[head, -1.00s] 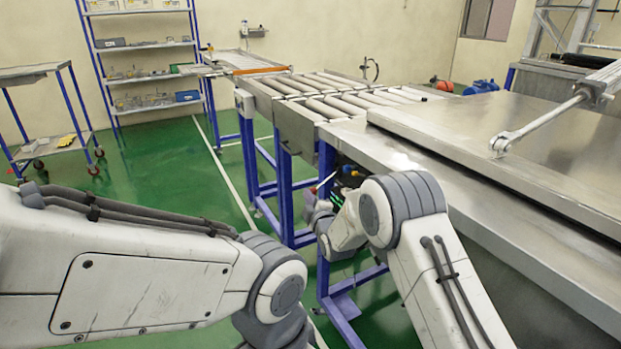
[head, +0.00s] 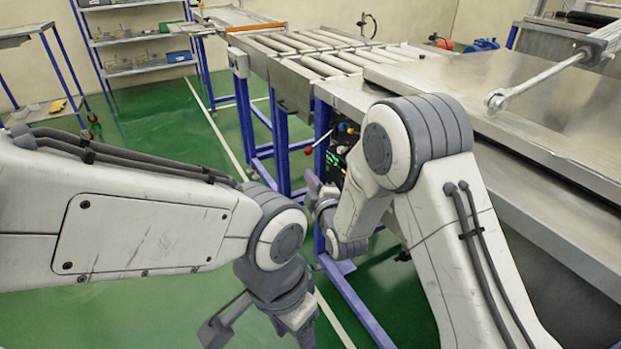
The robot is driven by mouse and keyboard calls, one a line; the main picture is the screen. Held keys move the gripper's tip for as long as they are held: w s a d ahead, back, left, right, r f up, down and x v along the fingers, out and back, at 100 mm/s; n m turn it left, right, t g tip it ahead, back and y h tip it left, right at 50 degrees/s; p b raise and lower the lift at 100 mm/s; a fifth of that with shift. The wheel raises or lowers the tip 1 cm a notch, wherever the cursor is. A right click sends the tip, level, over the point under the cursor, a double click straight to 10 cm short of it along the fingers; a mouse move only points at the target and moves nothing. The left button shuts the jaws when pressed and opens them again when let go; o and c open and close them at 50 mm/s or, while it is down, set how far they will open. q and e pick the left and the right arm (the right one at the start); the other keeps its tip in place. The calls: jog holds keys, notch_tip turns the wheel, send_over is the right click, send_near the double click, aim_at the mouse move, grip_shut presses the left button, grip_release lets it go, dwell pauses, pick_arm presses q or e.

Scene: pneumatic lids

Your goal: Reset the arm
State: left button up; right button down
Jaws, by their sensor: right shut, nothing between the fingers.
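My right gripper (head: 317,191) is shut and empty, low in front of the machine's side and partly hidden by my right forearm. Close behind it is a dark control box (head: 334,163) with green lights, partly covered by my arm. A lever with a red knob (head: 309,150) and a blue knob (head: 342,127) stick out there. My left gripper (head: 222,322) hangs low over the floor, left of the right one. A metal pneumatic rod (head: 540,80) slopes down to the steel lid (head: 450,85) at the right.
The steel machine edge (head: 520,145) runs along my right side. A roller conveyor (head: 310,50) on blue legs (head: 280,145) stands ahead. A wheeled cart (head: 45,108) and shelves (head: 140,40) are at the back left. The green floor (head: 160,120) between is open.

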jog(key=s+d+r+m+g+h, duration=0.15)
jog(key=s+d+m+g, duration=0.3)
jog(key=s, duration=0.85)
jog(key=s+d+m+g+h, duration=0.25)
jog(key=s+g, duration=0.35)
jog(key=s, duration=0.7)
jog(key=s+d+r+m+g+h, duration=0.15)
jog(key=s+d+m+g, duration=0.3)
jog(key=s, duration=0.95)
notch_tip(320, 180, up, 20)
jog(key=p, duration=2)
jog(key=shift+w+a+f+g+p, duration=0.2)
jog(key=shift+w+a+g+p, duration=0.15)
jog(key=shift+a+g, duration=0.1)
